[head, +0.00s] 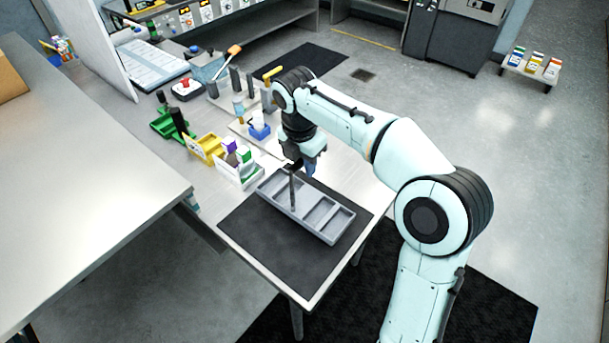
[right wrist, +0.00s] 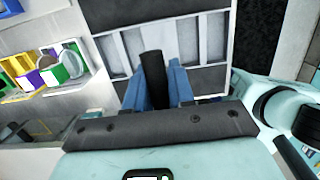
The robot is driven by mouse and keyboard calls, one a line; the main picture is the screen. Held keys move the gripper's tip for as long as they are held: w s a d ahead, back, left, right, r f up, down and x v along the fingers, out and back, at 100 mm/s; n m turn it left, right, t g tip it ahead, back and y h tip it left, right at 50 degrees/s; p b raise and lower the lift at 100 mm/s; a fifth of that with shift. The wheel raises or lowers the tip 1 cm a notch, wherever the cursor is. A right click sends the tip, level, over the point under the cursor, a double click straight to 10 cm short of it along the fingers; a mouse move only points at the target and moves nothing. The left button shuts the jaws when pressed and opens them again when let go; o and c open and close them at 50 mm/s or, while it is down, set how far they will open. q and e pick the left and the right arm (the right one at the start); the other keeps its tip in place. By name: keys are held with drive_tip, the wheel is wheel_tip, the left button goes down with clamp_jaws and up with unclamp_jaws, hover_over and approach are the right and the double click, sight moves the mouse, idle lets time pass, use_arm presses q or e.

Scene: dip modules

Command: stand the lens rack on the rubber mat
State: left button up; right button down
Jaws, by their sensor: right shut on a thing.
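The lens rack (head: 304,214) is a long grey tray split into several compartments, with a dark upright post (head: 293,188) rising from it. It is upright over the dark rubber mat (head: 268,241) at the near end of the table; I cannot tell whether it touches the mat. My right gripper (head: 301,166) is above the rack's far left part, pointing down. In the right wrist view its blue fingers (right wrist: 161,88) are closed around the dark post, with the rack (right wrist: 211,40) behind them. My left gripper is not in view.
A white bin (head: 238,172) with coloured boxes, a yellow bin (head: 206,149) and a green bin (head: 168,125) stand left of the rack. A blue item (head: 259,130) stands behind. The mat's near part is bare. Another table (head: 80,190) stands at the left.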

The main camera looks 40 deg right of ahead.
wheel_tip(320, 180, down, 4)
drive_tip(key=shift+w+f+b, duration=0.1)
drive_tip(key=shift+w+b, duration=0.05)
drive_tip(key=shift+b, duration=0.3)
drive_tip(key=shift+w+f, duration=0.1)
drive_tip(key=c, duration=1)
unclamp_jaws()
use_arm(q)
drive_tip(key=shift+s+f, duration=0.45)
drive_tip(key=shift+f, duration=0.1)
use_arm(e)
drive_tip(key=shift+o, duration=0.2)
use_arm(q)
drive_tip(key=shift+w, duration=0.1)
